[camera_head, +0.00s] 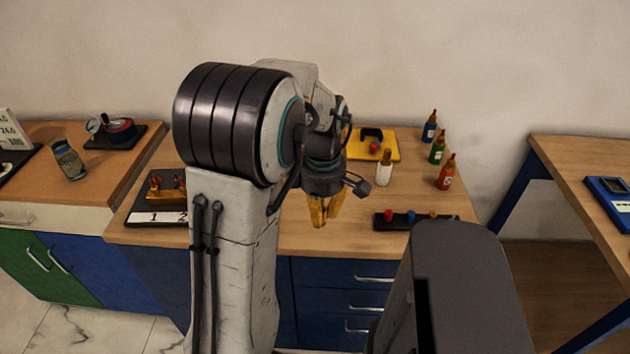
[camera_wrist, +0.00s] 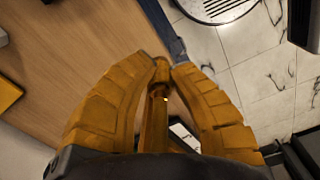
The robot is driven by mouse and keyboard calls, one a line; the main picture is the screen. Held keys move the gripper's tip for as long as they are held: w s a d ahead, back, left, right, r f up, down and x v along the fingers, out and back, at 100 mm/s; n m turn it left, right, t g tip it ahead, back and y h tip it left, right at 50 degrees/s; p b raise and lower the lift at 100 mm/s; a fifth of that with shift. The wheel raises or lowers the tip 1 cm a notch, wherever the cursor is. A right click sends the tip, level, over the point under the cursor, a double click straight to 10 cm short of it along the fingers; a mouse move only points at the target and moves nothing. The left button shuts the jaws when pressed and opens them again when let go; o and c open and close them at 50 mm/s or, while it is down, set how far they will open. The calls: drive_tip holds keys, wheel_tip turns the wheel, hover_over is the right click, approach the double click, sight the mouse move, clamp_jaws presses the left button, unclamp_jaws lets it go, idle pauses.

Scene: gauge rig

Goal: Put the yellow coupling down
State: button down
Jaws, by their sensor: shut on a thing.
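My gripper (camera_head: 322,213) hangs from the arm over the front part of the middle wooden bench, pointing down. In the wrist view its two orange-yellow fingers (camera_wrist: 165,72) close in around a slim yellow coupling (camera_wrist: 155,118), which looks like a brassy cylinder with a rounded end. The coupling's lower part is hidden by the gripper body in that view. In the head view I cannot tell the coupling apart from the fingers, which have a similar colour.
A black strip with coloured knobs (camera_head: 400,226) lies right of my gripper. Behind stand a white bottle (camera_head: 384,172) and blue, green and red bottles (camera_head: 445,176). A yellow tray (camera_head: 385,153) lies at the back. A black numbered stand (camera_head: 142,204) is left. The bench's front edge is close.

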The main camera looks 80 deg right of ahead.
drive_tip(key=shift+d+f, duration=0.25)
drive_tip(key=shift+d, duration=0.05)
drive_tip(key=w+d+f, duration=0.1)
drive_tip(key=d+f, duration=0.1)
drive_tip(key=d, duration=0.1)
drive_tip(key=w+d+f+p, duration=0.1)
drive_tip(key=d+f, duration=0.1)
drive_tip(key=d, duration=0.2)
drive_tip(key=w+d+f+p, duration=0.1)
drive_tip(key=d+f, duration=0.1)
drive_tip(key=d, duration=0.1)
drive_tip(key=shift+w+d+f, duration=0.2)
drive_tip(key=shift+w, duration=0.15)
drive_tip(key=shift+f+p, duration=0.55)
drive_tip(key=shift+f, duration=1.5)
drive_tip(key=shift+f, duration=0.2)
drive_tip(key=c, duration=1.2)
unclamp_jaws()
drive_tip(key=shift+c, duration=0.2)
drive_tip(key=shift+r, duration=0.1)
wheel_tip(320, 180, up, 12)
drive_tip(key=shift+b, duration=0.3)
